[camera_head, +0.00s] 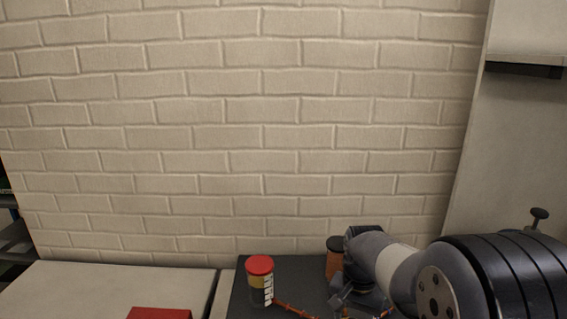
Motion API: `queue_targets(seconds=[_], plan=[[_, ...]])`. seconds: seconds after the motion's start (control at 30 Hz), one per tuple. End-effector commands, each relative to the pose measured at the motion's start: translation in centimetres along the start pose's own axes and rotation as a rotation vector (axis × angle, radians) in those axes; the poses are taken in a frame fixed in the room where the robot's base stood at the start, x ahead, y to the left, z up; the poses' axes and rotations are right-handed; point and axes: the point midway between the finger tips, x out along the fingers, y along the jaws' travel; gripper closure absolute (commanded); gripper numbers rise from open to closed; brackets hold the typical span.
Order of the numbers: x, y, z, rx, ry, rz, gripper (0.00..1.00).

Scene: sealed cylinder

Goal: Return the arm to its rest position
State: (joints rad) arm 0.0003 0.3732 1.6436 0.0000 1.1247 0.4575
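A cylinder with a red lid (260,282) stands upright on a dark surface (240,300) at the bottom centre of the head view. Its body is dark and yellow, with a black-and-white label on its right side. My arm comes in from the lower right, and its grey wrist end is right of the cylinder. My gripper (352,299) seems to be at the bottom edge below the wrist, small and partly cut off. There is a visible space between it and the cylinder. I cannot tell whether its fingers are open or shut.
An orange-brown container with a dark lid (334,264) stands close beside my wrist, partly hidden. A thin orange strip (296,310) lies right of the cylinder. A red object (160,313) is cut off on the pale surface (90,290) at left. A brick wall (240,130) rises behind.

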Motion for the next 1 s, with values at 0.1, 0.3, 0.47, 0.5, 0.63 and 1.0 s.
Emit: queue_targets(seconds=[0.1,0.3,0.47,0.5,0.63,1.0], plan=[[-1.2,0.0,-0.1,0.017,0.004,-0.002,0.51],[-4.8,-0.1,-0.1,0.017,0.005,-0.003,0.51],[-8.0,-0.1,-0.1,0.017,0.004,-0.002,0.51],[-8.8,-0.1,-0.1,0.017,0.005,-0.003,0.51],[-10.0,0.0,0.1,0.017,-0.004,0.002,0.51],[-2.3,0.1,0.1,0.016,-0.005,0.003,0.51]])
